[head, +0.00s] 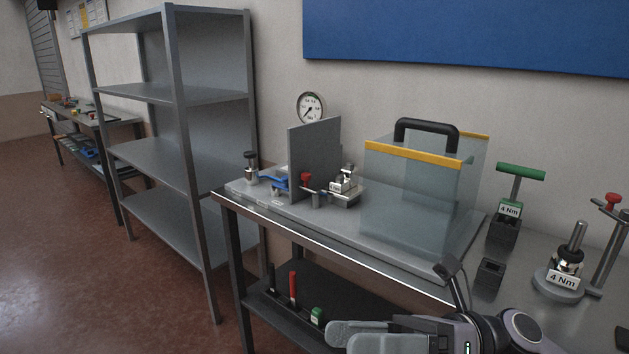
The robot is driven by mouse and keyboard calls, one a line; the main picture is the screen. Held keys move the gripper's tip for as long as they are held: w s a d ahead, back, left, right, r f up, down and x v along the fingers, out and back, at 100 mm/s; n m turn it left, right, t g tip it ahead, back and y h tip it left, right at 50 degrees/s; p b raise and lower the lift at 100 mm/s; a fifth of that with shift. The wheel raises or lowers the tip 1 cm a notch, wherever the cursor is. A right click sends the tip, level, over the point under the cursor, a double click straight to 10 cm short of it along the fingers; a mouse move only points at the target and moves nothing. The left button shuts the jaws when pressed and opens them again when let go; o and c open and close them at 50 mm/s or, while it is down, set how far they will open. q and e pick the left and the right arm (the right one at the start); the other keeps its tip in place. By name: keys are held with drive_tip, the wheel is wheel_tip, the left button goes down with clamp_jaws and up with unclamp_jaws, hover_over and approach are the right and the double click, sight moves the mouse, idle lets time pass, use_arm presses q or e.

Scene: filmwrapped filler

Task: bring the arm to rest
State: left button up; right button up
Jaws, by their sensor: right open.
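My right gripper (343,337) comes in at the bottom edge, right of centre, its grey fingers pointing left. The fingers are open, and I see nothing held between them. In the picture it overlaps the front edge of the workbench (330,245) and the dark lower shelf; I cannot tell its exact distance from them. The lower part of the gripper is cut off by the frame. My left gripper is not in view.
On the bench stand a clear box with a black handle (427,126), a grey upright plate (315,158), a green-handled tool (520,172) and a "4 Nm" fixture (563,275). Empty metal shelving (170,155) stands left. Open floor (90,270) lies at the lower left.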

drive_tip(key=w+d+f+m+t+h, duration=0.2)
drive_tip(key=f+m+t+h, duration=0.15)
drive_tip(key=m+t, duration=0.5)
drive_tip(key=w+d+f+m+t+h+p, duration=0.1)
drive_tip(key=w+d+f+m+t+h, duration=0.25)
drive_tip(key=m, duration=0.85)
drive_tip(key=w+d+f+m+t+h, duration=0.1)
drive_tip(key=w+d+f+m+t, duration=0.1)
drive_tip(key=f+m+t, duration=0.5)
drive_tip(key=s+d+f+m+g+h, duration=0.3)
drive_tip(key=s+f+m, duration=0.4)
drive_tip(key=f, duration=0.3)
drive_tip(key=s+d+f+m+g+h+p, duration=0.1)
drive_tip(key=s+d+f+m+g+h, duration=0.2)
drive_tip(key=s+f+m+h, duration=0.4)
wheel_tip(320, 180, down, 3)
drive_tip(key=d+m, duration=0.1)
drive_tip(key=m, duration=0.2)
drive_tip(key=shift+s+d+f, duration=0.15)
drive_tip(key=shift+s+d, duration=0.1)
drive_tip(key=shift+d, duration=0.1)
drive_tip(key=c, duration=0.6)
drive_tip(key=shift+d+m, duration=0.1)
drive_tip(key=shift+m, duration=0.15)
